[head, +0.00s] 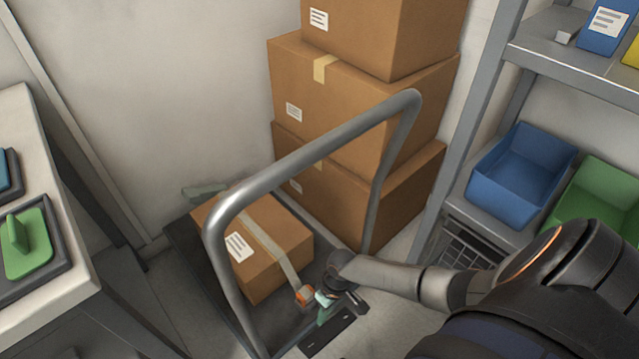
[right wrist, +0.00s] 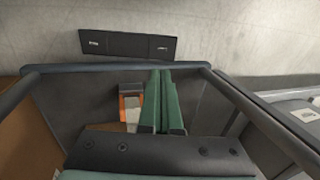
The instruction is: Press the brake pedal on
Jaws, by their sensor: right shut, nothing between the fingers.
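A dark flat pedal plate (head: 333,334) with small pale markings sits low at the near end of the platform cart (head: 182,262). I take it to be the brake pedal. It also shows in the right wrist view as a black bar (right wrist: 128,45) with a white marking at each side, just beyond the cart's edge. My right gripper (head: 325,306) is shut and empty, its green fingers (right wrist: 161,100) side by side and pointing toward the plate. In the wrist view the fingertips appear short of the plate; contact is not visible. My left gripper is out of view.
A grey tubular handle (head: 310,150) arches over the cart. A strapped cardboard box (head: 262,232) with an orange buckle (head: 305,296) lies on it. Stacked boxes (head: 370,110) stand behind. A shelf with a blue bin (head: 520,175) is right; a table (head: 75,245) is left.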

